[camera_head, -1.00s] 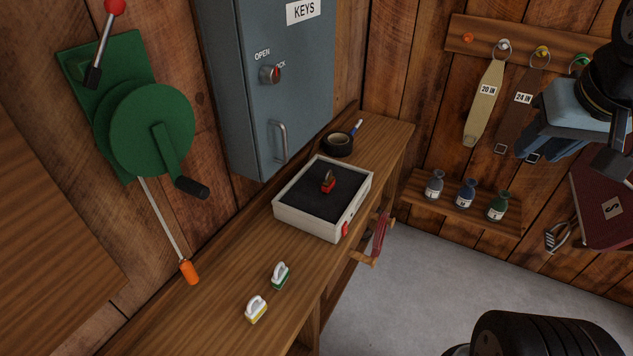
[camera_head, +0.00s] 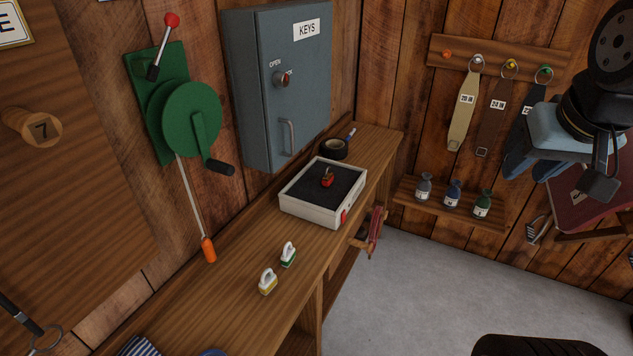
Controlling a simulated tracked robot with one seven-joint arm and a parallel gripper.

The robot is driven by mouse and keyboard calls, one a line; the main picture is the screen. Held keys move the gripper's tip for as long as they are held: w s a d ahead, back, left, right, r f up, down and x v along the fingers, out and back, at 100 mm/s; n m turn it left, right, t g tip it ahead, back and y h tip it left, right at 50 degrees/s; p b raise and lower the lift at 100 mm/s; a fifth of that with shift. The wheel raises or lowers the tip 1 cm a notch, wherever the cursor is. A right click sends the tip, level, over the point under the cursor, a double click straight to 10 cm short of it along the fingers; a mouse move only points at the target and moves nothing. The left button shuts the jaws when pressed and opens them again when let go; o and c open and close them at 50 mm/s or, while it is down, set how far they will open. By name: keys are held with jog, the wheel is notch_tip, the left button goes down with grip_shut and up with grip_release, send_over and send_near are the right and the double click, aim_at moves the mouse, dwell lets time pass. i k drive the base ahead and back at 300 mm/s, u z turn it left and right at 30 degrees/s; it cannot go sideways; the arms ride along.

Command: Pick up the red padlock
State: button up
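The red padlock (camera_head: 327,181) is small and sits on the dark top of a pale box (camera_head: 309,213) on the wooden bench. My gripper (camera_head: 527,176) is at the upper right, raised and well to the right of the red padlock. Its blue-grey fingers appear spread, with nothing seen between them.
A grey key cabinet (camera_head: 255,110) hangs behind the box. A green crank winch (camera_head: 190,115) is on the left wall. A black tape roll (camera_head: 333,149) lies behind the box. A bottle shelf (camera_head: 450,208) and hanging straps (camera_head: 462,115) are at right. Bare bench surrounds the two nearer padlocks.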

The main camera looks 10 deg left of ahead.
aim_at(327, 179)
jog(key=k, duration=0.3)
jog(key=z, duration=0.1)
jog(key=i, duration=1.4)
